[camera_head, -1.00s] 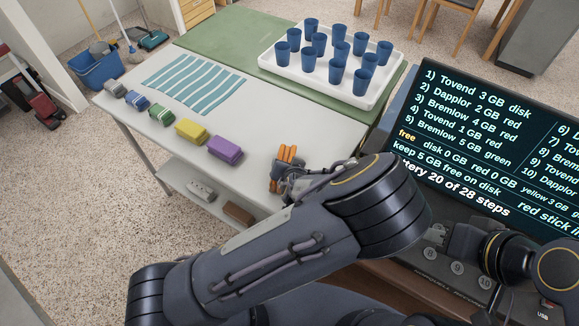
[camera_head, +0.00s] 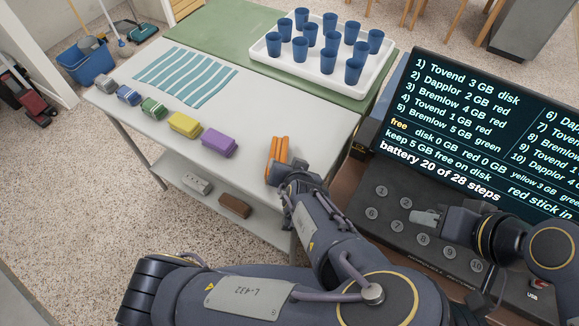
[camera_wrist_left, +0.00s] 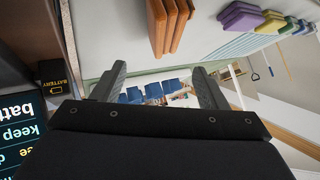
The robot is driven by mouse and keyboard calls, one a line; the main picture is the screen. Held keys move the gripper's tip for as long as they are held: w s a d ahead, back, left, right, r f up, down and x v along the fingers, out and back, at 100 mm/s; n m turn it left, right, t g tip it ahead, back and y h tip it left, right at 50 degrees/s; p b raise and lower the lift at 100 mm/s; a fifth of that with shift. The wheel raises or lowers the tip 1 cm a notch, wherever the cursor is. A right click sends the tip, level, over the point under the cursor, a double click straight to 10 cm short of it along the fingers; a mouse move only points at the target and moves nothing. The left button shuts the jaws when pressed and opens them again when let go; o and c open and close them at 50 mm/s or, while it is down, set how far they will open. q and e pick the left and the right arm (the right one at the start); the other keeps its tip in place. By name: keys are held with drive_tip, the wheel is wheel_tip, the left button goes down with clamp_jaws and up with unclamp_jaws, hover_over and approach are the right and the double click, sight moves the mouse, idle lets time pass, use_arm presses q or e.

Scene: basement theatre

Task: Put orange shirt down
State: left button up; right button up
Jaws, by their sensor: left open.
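The orange shirt (camera_head: 278,152) is a narrow folded bundle with ridges, at the right end of the white table, past the purple bundle. In the left wrist view the orange shirt (camera_wrist_left: 168,22) rests on the pale tabletop at the upper middle, outside the fingers. My left gripper (camera_head: 276,180) is at the near side of the shirt, its fingertips mostly hidden in the head view. In the wrist view my left gripper (camera_wrist_left: 157,88) has its fingers spread with nothing between them. My right gripper (camera_head: 424,218) is over the button panel; its finger gap is unclear.
Purple (camera_head: 219,143), yellow (camera_head: 184,125), green (camera_head: 153,108), blue (camera_head: 128,95) and grey (camera_head: 105,84) bundles line the table's front edge (camera_head: 250,175). Behind are a striped blue cloth (camera_head: 187,75) and a white tray (camera_head: 272,62) of blue cups. The screen (camera_head: 480,140) stands at right.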

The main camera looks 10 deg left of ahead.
use_arm(q)
drive_tip(key=s+n+g+h, duration=0.3)
drive_tip(key=s+g+h, duration=0.35)
drive_tip(key=s, duration=0.25)
drive_tip(key=s+a+r+t, duration=0.1)
drive_tip(key=s+a+r, duration=0.3)
drive_tip(key=a+r, duration=0.3)
drive_tip(key=s+a+r+t, duration=0.2)
drive_tip(key=s+a+r, duration=0.1)
drive_tip(key=a+r, duration=0.4)
drive_tip(key=shift+v, duration=1.15)
drive_tip(key=shift+w+d+r+h, duration=0.1)
drive_tip(key=shift+w+h, duration=0.05)
drive_tip(key=shift+h, duration=0.1)
drive_tip(key=shift+c, duration=0.5)
